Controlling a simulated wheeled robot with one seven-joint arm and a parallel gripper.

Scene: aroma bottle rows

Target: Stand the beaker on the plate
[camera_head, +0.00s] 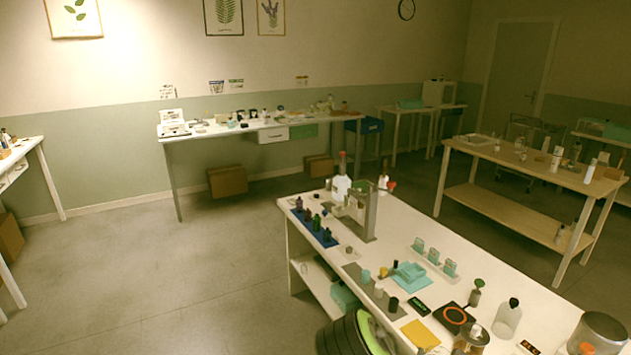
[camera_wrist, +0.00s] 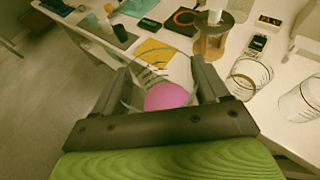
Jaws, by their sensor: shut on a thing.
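In the wrist view my gripper (camera_wrist: 163,70) is shut on a clear glass beaker (camera_wrist: 160,82) with pink contents low in it. The beaker is between the two dark fingers, and I see through it to the table edge and a yellow sheet. A dark plate with an orange ring (camera_wrist: 181,20) lies farther off, partly hidden by an amber vessel. In the head view this plate (camera_head: 454,317) lies flat near the table's front, with nothing standing on it. The held beaker is not clear in the head view.
The amber vessel (camera_wrist: 210,42) stands close beside the plate. Two clear glass vessels stand at right in the wrist view, one nearer the middle (camera_wrist: 248,78) and one at the edge (camera_wrist: 302,101). The yellow sheet (camera_head: 421,334) lies left of the plate. A green-capped bottle (camera_head: 475,293) stands behind it.

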